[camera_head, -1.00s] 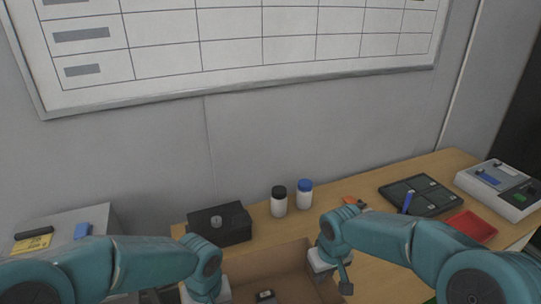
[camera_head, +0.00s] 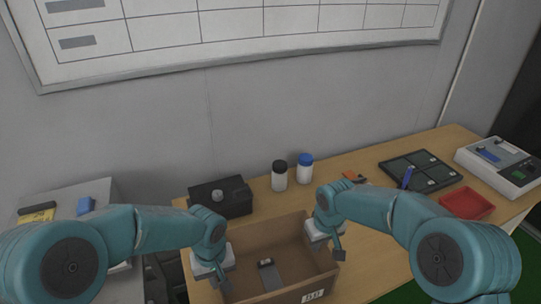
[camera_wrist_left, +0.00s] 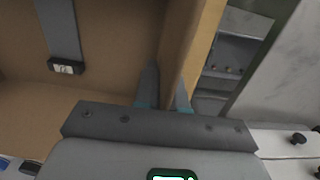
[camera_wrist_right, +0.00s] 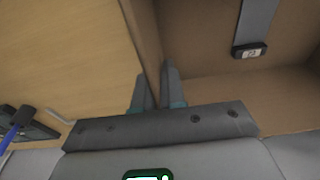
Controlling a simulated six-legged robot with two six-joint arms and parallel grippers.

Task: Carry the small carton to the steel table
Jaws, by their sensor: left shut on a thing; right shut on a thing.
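The small carton (camera_head: 322,262) is an open brown cardboard box at the front of the wooden table. A grey strip with a small dark device (camera_head: 266,263) lies inside it. My left gripper (camera_head: 222,278) is shut on the carton's left wall, one finger inside and one outside; the wall also shows in the left wrist view (camera_wrist_left: 190,50). My right gripper (camera_head: 336,250) is shut on the right wall, which shows between its fingers in the right wrist view (camera_wrist_right: 146,40). The carton's underside is hidden, so I cannot tell whether it touches the table. The grey table (camera_head: 75,196) at left may be the steel table.
On the wooden table (camera_head: 375,240) stand a black box (camera_head: 228,204), two white bottles (camera_head: 279,179) (camera_head: 304,172), a dark tray (camera_head: 440,178), a red tray (camera_head: 466,204) and a white device (camera_head: 500,165). A blue block (camera_head: 85,205) and a yellow item (camera_head: 38,217) lie on the grey table.

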